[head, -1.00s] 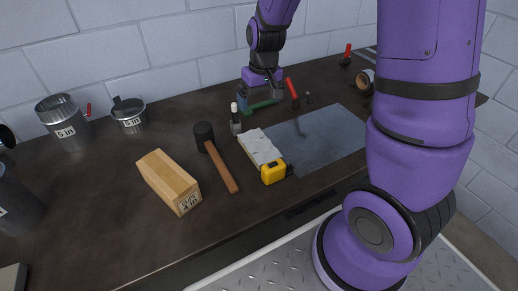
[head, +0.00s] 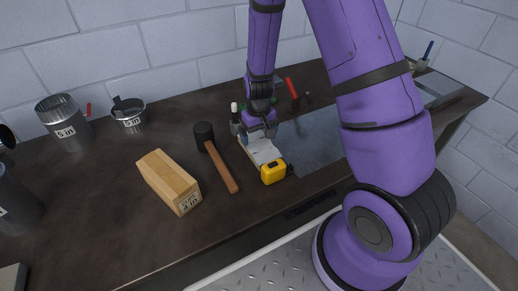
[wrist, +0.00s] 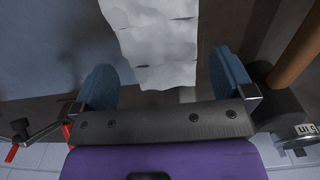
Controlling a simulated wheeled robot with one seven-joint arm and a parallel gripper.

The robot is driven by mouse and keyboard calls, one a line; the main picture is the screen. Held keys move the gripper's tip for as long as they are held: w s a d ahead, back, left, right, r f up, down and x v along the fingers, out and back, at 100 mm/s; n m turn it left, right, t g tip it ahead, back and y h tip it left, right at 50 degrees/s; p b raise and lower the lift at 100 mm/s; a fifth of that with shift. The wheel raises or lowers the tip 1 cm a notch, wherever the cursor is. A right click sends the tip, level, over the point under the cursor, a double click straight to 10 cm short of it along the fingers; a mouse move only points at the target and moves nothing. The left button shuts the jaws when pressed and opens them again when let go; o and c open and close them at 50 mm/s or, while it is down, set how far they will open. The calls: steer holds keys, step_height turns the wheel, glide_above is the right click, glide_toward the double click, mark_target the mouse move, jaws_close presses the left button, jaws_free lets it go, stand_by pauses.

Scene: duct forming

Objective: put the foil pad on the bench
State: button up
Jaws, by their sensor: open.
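The foil pad (head: 262,150) is a pale, crumpled silver-white strip at the left edge of the grey metal sheet on the dark bench (head: 110,215). I cannot tell whether it overlaps the sheet. In the wrist view the foil pad (wrist: 158,45) runs up from between my finger pads. My gripper (head: 258,130) is over the pad's far end in the head view and hides that end. In the wrist view my gripper (wrist: 167,84) is open, its blue finger pads on either side of the foil pad, with gaps.
A yellow tape measure (head: 272,172) sits at the pad's near end. A mallet (head: 220,165) and a wood block (head: 168,180) lie to the left. The grey sheet (head: 312,140) lies right. A red-handled tool (head: 291,88) stands behind. Bench at front left is clear.

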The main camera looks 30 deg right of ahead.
mark_target(259, 146)
steer(key=shift+w+d+f, duration=0.1)
steer(key=shift+f, duration=2.55)
steer(key=c, duration=0.7)
steer(key=shift+o, duration=0.2)
steer(key=shift+r, duration=0.1)
